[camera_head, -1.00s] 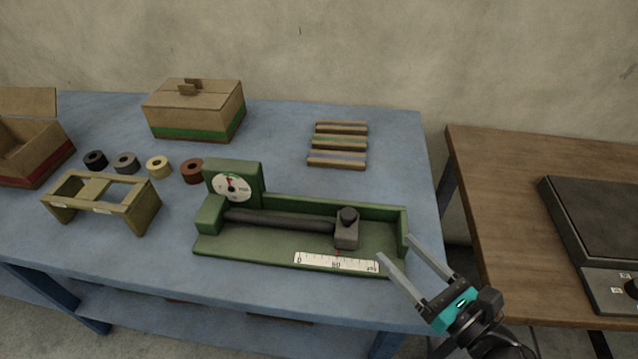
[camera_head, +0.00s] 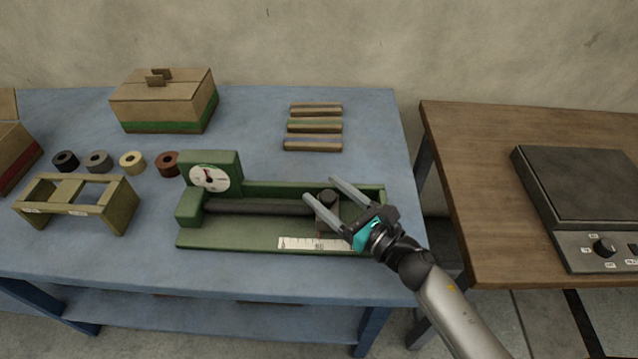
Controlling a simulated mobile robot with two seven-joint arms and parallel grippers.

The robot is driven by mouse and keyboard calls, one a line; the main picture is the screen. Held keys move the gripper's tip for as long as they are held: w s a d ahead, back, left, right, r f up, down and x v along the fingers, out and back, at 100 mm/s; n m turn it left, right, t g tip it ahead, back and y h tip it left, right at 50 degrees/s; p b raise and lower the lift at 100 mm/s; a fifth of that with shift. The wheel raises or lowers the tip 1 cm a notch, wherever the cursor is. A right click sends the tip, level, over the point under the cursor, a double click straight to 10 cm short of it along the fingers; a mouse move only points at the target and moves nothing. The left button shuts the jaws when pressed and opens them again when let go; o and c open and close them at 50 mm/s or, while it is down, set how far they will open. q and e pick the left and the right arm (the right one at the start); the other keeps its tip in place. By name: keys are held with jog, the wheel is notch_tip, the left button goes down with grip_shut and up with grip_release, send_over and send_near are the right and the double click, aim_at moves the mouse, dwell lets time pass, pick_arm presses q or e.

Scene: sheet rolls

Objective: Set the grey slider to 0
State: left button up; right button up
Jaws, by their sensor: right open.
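The grey slider (camera_head: 327,199) is a dark block with a round knob on top, on a dark rod (camera_head: 258,207) in a green fixture (camera_head: 215,238). It stands near the right end of the rod, above the middle of a white scale (camera_head: 300,244) on the fixture's front. My left gripper is not in view.
A brown table (camera_head: 465,170) with a dark appliance (camera_head: 580,185) stands to the right.

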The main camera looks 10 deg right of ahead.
jog(key=shift+x, duration=1.35)
jog(key=c, duration=1)
jog(key=shift+d, duration=0.1)
grip_shut()
jog(key=shift+d+r, duration=0.1)
